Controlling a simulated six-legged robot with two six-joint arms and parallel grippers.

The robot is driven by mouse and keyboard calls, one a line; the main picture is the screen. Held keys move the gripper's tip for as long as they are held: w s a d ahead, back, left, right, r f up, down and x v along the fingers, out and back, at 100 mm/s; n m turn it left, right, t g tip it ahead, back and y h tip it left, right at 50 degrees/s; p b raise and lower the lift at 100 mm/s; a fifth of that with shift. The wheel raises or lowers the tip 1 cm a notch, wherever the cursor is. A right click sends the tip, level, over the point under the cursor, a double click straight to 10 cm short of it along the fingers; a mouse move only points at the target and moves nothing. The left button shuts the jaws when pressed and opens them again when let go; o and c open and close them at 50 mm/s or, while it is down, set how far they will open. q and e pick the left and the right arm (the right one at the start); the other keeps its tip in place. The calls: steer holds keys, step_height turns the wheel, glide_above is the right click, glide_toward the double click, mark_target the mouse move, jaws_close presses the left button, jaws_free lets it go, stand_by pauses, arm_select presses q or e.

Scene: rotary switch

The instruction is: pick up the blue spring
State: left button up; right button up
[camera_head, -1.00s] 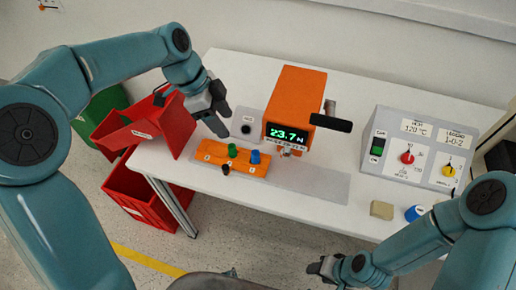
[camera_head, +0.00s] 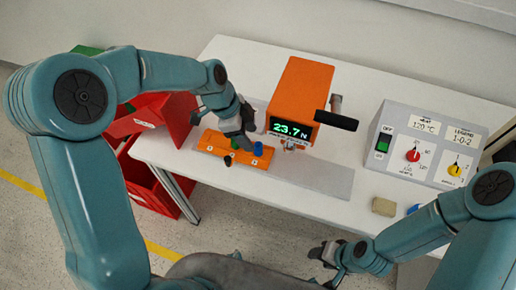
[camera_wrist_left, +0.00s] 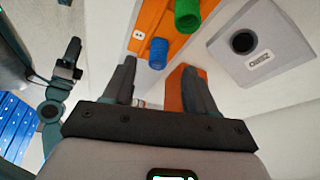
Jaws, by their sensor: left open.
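The blue spring (camera_head: 258,148) is a short coil standing in the orange rack (camera_head: 222,151) on the white table, near its right end. In the left wrist view the blue spring (camera_wrist_left: 158,53) shows just past my fingertips, between the two fingers but not held. My left gripper (camera_head: 247,136) is open and empty, close above the rack; it also shows in the left wrist view (camera_wrist_left: 159,70). A green spring (camera_wrist_left: 187,16) is beside the blue one. My right gripper (camera_head: 327,254) is in front of the table's front edge; its jaw opening is unclear.
An orange force tester (camera_head: 298,92) reading 23.7 N stands just right of the rack. A grey control panel (camera_head: 430,150), a beige block (camera_head: 384,207) and a blue item (camera_head: 414,208) are at the right. Red bins (camera_head: 150,188) stand at the table's left end.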

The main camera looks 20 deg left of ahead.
mark_target(256, 145)
arm_select(q)
steer(key=x, duration=0.4)
steer(key=shift+s+d+p, duration=0.1)
steer(key=shift+d+p, duration=0.1)
steer(key=shift+p, duration=0.2)
steer(key=shift+f, duration=0.3)
steer(key=shift+d, duration=0.1)
jaws_close()
steer(key=shift+r, duration=0.15)
step_height(256, 145, up, 28)
